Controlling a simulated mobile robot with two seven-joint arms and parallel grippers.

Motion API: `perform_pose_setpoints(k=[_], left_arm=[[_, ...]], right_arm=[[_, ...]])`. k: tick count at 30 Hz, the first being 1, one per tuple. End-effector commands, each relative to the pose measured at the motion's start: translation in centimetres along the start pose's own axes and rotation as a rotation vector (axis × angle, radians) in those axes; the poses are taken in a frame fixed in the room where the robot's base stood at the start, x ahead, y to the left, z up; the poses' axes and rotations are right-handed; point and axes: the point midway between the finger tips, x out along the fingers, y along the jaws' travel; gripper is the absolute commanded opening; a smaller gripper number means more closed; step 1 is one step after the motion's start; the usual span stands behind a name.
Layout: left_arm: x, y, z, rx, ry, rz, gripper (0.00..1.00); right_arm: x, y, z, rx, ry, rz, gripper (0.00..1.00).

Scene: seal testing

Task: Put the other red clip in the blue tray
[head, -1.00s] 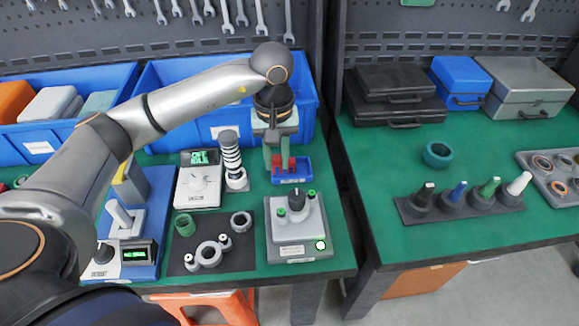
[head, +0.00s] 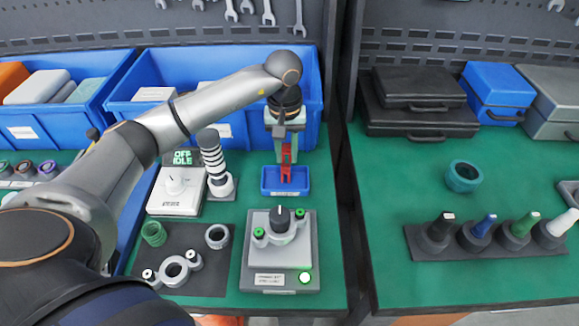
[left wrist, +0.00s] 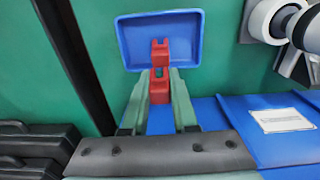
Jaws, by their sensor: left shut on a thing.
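The small blue tray (head: 270,191) stands near the back edge of the left table, below the large blue bin. My left gripper (head: 286,157) is pointed down over it, shut on a red clip. In the left wrist view, this clip (left wrist: 160,90) sits between the green fingertips (left wrist: 161,76), at the near edge of the blue tray (left wrist: 130,40). The other red clip (left wrist: 160,52) shows within the tray outline. In the head view the clips overlap, so the height of the held clip above the tray is unclear. My right gripper is out of view.
A large blue bin (head: 312,112) stands behind the tray. A grey device with knobs (head: 280,240) is in front of it, and a striped post (head: 212,160) stands to its left. A gap separates the left table from the right table (head: 400,250).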

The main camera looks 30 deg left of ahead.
Motion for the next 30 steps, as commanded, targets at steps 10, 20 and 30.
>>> perform_pose_setpoints(k=[10,20,30], left_arm=[[3.2,-0.5,0.4,0.016,-0.032,-0.025,0.00],[2.9,-0.5,0.3,0.015,-0.027,-0.021,0.55],[2.2,-0.4,0.1,0.014,-0.021,-0.017,0.57]], right_arm=[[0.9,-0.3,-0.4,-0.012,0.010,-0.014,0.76],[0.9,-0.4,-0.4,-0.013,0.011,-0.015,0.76],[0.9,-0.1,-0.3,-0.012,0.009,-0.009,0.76]])
